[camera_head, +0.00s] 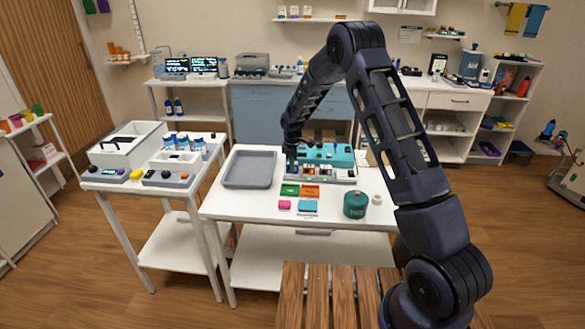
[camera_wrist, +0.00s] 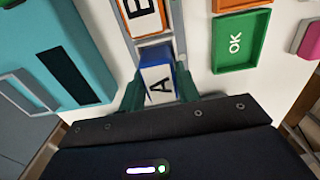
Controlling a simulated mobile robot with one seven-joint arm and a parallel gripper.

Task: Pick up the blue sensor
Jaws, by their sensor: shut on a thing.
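In the wrist view the blue sensor (camera_wrist: 157,76) is a small blue block with a white face marked A. My gripper (camera_wrist: 159,90) has its two green fingers closed on the sensor's sides. The sensor sits at the near end of a grey rack (camera_wrist: 178,28), in line with an orange block marked B (camera_wrist: 143,16). I cannot tell whether it is clear of the rack. In the head view my gripper (camera_head: 291,158) is at the left end of the teal device on the white table; the sensor is too small to make out there.
The teal device (camera_wrist: 55,50) stands close to the left of the sensor. In the head view a grey tray (camera_head: 250,169), pink block (camera_head: 284,205) and green jar (camera_head: 355,205) share the white table (camera_head: 245,207).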

